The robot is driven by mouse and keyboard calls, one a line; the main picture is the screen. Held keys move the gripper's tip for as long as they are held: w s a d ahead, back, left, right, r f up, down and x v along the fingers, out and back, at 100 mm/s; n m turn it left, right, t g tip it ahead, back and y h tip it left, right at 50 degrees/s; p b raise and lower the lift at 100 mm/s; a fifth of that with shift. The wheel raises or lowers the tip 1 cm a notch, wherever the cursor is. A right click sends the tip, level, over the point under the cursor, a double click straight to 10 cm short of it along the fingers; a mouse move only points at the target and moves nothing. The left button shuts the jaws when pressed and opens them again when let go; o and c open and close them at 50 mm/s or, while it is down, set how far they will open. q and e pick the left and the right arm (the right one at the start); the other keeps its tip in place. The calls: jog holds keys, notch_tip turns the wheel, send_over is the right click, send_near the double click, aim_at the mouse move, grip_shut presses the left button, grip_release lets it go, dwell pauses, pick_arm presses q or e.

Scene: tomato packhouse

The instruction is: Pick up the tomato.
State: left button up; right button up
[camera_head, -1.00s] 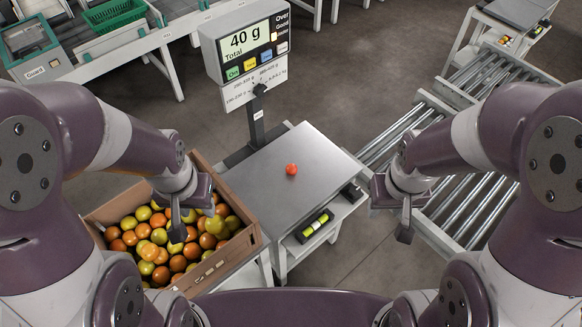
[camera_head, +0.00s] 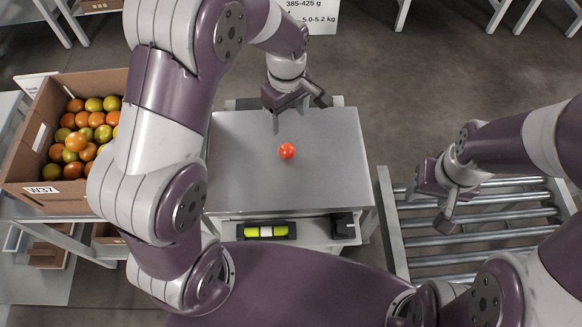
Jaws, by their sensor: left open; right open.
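A small red tomato (camera_head: 287,151) lies on the flat grey plate of the weighing scale (camera_head: 240,180), near its middle. My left gripper (camera_head: 296,112) is over the back part of the plate, just behind the tomato, pointing down. It is open and empty, and its fingers appear apart from the tomato. My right gripper (camera_head: 442,212) is open and empty, off to the right over the roller conveyor.
A cardboard crate (camera_head: 42,120) of orange and green tomatoes stands at the left, partly behind my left arm. A roller conveyor (camera_head: 480,238) runs at the right. A sign (camera_head: 312,14) stands behind the scale. The plate around the tomato is clear.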

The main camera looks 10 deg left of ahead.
aim_at(288, 148)
pick_arm(q)
jog(key=shift+n, duration=0.4)
notch_tip(288, 148, down, 14)
jog(key=shift+r+b, duration=0.1)
jog(key=shift+b, duration=0.8)
jog(key=c, duration=0.9)
pick_arm(e)
jog(key=f, duration=0.2)
jog(key=shift+s+a+f, duration=0.15)
jog(key=shift+s+f, duration=0.1)
jog(key=shift+f, duration=0.15)
